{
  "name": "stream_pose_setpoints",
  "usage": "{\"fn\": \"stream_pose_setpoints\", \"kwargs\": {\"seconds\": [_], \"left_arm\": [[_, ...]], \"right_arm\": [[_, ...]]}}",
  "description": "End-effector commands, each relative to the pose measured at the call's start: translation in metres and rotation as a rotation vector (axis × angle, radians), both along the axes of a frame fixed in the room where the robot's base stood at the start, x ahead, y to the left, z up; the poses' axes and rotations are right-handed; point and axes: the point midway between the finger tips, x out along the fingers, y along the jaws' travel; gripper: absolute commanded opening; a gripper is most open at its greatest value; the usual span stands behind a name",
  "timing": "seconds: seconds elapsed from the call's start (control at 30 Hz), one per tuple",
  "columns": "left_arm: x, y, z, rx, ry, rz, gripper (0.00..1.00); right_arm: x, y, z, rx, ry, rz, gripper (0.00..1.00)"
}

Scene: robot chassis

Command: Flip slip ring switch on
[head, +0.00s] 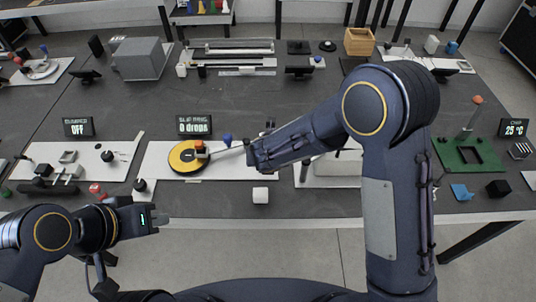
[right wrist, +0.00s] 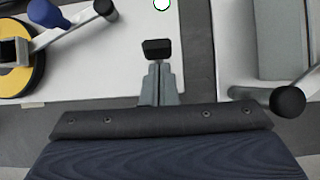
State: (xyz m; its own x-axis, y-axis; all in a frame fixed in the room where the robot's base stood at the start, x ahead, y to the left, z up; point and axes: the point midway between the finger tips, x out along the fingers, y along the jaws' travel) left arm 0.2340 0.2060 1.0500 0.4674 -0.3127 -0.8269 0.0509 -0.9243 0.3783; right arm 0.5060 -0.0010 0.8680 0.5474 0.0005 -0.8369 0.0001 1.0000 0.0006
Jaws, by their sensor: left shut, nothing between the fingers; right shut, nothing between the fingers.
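The slip ring unit sits on a white plate mid-table, with a yellow and black disc (head: 188,157) and a light arm across it. A display (head: 194,125) behind it reads "SLIP RING 0 drops". A blue knob (head: 227,138) stands by the arm; it also shows in the right wrist view (right wrist: 47,13). I cannot clearly make out which part is the switch. My right gripper (head: 249,155) is shut and empty over the plate's right part, right of the disc; its narrow fingers (right wrist: 157,52) show in the right wrist view. My left gripper (head: 157,219) is shut and empty at the table's front edge.
A white cylinder (head: 260,195) stands in front of the plate. A grey block with a black-knobbed rod (right wrist: 288,101) lies to the right in the right wrist view. A left plate (head: 85,158) holds small parts near a display (head: 78,127) reading "OFF".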

Motion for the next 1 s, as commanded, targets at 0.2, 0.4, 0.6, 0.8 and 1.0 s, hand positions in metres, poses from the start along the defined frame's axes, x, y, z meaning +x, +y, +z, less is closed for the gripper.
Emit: {"fn": "stream_pose_setpoints", "kwargs": {"seconds": [0.2,0.4,0.6,0.8,1.0], "left_arm": [[0.000,0.000,0.006,0.000,-0.001,0.000,0.00],[0.000,0.000,0.014,0.000,-0.002,0.001,0.00],[0.000,0.000,0.014,0.000,-0.002,0.001,0.00],[0.000,0.000,0.015,0.000,-0.002,0.001,0.00],[0.000,0.000,0.030,0.000,-0.001,0.000,0.00]], "right_arm": [[0.000,0.000,0.007,0.000,-0.002,0.000,0.00],[0.000,0.000,0.017,-0.001,-0.002,0.001,0.00],[0.000,0.000,0.017,-0.001,-0.002,0.000,0.00],[0.000,0.000,0.018,-0.001,-0.002,0.000,0.00],[-0.004,0.003,0.036,0.001,-0.003,-0.001,0.00]]}}
